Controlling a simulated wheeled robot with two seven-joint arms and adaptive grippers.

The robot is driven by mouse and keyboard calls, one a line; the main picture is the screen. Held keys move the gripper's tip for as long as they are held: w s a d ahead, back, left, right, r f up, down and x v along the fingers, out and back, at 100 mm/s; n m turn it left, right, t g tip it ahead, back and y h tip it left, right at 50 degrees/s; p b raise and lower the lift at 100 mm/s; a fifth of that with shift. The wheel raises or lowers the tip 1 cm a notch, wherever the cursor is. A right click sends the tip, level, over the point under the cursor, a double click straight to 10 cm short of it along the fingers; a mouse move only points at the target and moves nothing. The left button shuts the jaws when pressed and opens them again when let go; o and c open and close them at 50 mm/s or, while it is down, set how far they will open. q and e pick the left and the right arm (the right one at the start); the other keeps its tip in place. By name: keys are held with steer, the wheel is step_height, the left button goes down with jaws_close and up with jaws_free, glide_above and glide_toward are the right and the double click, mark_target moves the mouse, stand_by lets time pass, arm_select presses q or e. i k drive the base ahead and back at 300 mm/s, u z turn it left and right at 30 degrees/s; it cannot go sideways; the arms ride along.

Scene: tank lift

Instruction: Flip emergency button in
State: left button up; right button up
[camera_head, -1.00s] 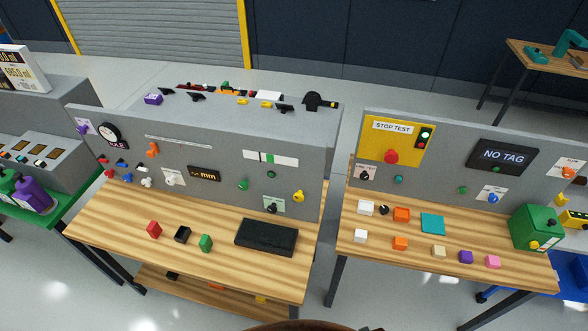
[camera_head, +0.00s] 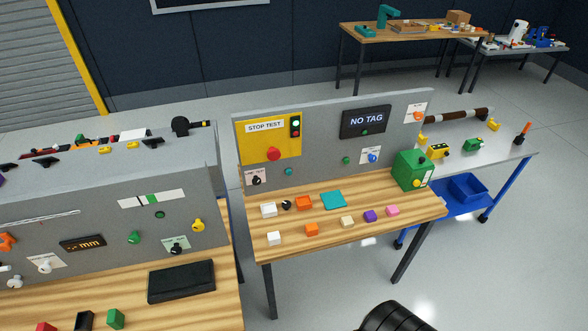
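A red mushroom-shaped emergency button (camera_head: 273,154) sits on the yellow STOP TEST panel (camera_head: 254,146), on the grey upright board (camera_head: 318,138) at the back of the middle table. A small light stack (camera_head: 295,127) beside it shows green at the top. I cannot tell from here whether the button is pressed in or out. Neither of my grippers is in view.
The middle wooden table (camera_head: 422,212) carries several coloured blocks, a teal square (camera_head: 334,199) and a green box (camera_head: 411,170). Another workstation (camera_head: 212,287) stands at left. A black round object (camera_head: 392,318) is at the bottom edge. Grey floor is open in front.

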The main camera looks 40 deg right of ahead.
mark_target(273, 153)
steer(key=z, duration=1.75)
steer(key=k, duration=0.55)
steer(key=z, duration=0.5)
steer(key=i, duration=1.25)
steer(key=u, duration=0.55)
